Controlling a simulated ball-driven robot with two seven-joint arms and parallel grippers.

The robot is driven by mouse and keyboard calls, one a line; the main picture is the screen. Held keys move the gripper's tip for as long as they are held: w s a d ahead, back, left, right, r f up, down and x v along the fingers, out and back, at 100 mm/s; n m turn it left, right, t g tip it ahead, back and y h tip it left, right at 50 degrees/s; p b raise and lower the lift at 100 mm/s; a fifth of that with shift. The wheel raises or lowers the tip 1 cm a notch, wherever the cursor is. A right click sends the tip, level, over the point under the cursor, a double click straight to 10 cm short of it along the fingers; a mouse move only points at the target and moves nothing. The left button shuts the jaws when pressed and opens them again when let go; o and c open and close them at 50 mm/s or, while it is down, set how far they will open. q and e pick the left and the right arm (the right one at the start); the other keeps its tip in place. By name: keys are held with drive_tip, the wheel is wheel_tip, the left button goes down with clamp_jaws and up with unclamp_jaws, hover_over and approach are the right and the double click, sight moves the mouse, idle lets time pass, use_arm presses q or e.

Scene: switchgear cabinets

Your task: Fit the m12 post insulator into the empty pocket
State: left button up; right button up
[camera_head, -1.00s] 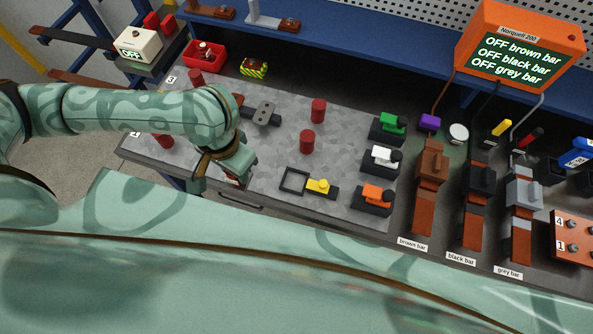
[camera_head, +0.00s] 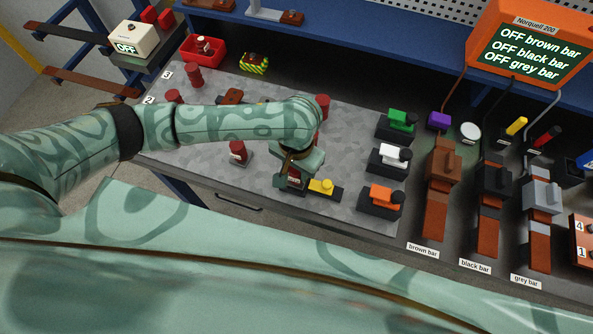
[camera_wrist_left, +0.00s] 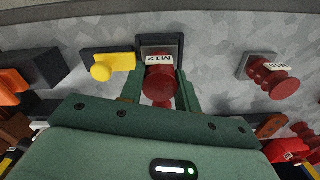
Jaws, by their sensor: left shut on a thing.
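The red m12 post insulator (camera_wrist_left: 158,88) is between the fingers of my left gripper (camera_wrist_left: 160,100) in the left wrist view, its white M12 label facing the camera. It also shows small in the head view (camera_head: 295,174), under my left gripper (camera_head: 292,182). The pocket, a black square frame (camera_wrist_left: 178,40), surrounds the insulator's grey base in the wrist view. I cannot tell whether the base is inside it or just above it. A yellow-knobbed clamp (camera_wrist_left: 101,68) is beside the pocket. My right gripper is not in view.
Another labelled red insulator (camera_head: 238,152) stands on the grey mat; it shows at right in the wrist view (camera_wrist_left: 275,80). Green (camera_head: 402,118), white (camera_head: 394,155) and orange (camera_head: 384,196) handled blocks stand to the right. A red bin (camera_head: 203,52) is at the back.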

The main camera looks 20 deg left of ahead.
use_arm(q)
drive_tip(key=shift+f, duration=0.7)
drive_tip(key=shift+r, duration=0.15)
use_arm(e)
drive_tip(key=shift+f, duration=0.3)
drive_tip(key=shift+a, duration=0.1)
use_arm(q)
drive_tip(key=o, duration=1.1)
wheel_tip(320, 180, up, 12)
drive_tip(key=p, duration=0.5)
use_arm(e)
wheel_tip(320, 180, up, 5)
drive_tip(key=shift+w+r, duration=0.1)
drive_tip(key=shift+w, duration=0.05)
use_arm(q)
drive_tip(key=shift+s, duration=0.1)
